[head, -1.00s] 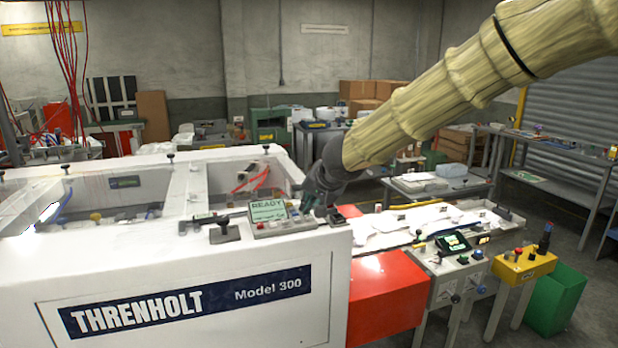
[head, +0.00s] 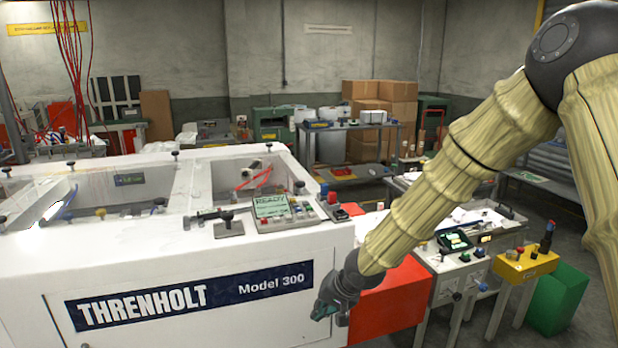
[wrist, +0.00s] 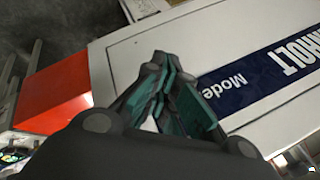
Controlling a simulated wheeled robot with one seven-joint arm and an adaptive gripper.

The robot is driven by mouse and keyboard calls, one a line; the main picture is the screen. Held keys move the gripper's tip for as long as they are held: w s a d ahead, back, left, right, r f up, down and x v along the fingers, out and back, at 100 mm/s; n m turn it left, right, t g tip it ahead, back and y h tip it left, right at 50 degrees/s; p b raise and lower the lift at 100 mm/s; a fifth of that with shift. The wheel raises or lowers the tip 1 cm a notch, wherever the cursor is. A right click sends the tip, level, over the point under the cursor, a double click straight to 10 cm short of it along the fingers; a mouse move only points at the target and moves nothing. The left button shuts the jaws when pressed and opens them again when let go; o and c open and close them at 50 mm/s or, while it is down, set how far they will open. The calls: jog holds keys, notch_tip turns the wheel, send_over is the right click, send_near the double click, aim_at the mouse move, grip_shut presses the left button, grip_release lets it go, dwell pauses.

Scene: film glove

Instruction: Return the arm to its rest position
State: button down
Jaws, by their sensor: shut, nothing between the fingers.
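My gripper (head: 330,311) is in front of the white Threnholt machine's front face, low and near its right corner, in the head view. It points down and to the left. In the wrist view my gripper (wrist: 158,62) shows its teal-padded fingers closed together with nothing held, over the machine's white side. My arm in its pale ribbed cover runs from the upper right down to the gripper. I cannot tell whether the fingers touch the machine.
The white machine (head: 200,275) fills the left, with a control panel (head: 285,220) reading READY on top. A red block (head: 390,300) stands beside its right end. A yellow control box (head: 526,263) and a green bin (head: 558,300) are at right. Floor shows at the lower right.

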jog(key=s+d+f+g, duration=0.1)
jog(key=s+d+f, duration=0.1)
jog(key=s+f, duration=0.5)
jog(key=s+d+f+g, duration=0.15)
jog(key=s+f, duration=0.35)
jog(key=f, duration=0.5)
jog(key=s+d+f+h, duration=0.1)
jog(key=s+d+f, duration=0.4)
jog(key=s, duration=0.5)
jog(key=s+d+f+n+g+h+b, duration=0.1)
jog(key=s+d+f+h, duration=0.1)
jog(key=s+d+f, duration=0.4)
jog(key=s+d+f+n+g+h+b, duration=0.1)
jog(key=s+d+f, duration=0.4)
jog(key=s, duration=0.9)
jog(key=shift+s+d+f+h, duration=0.2)
jog(key=shift+s+f+h, duration=0.15)
jog(key=shift+f, duration=0.3)
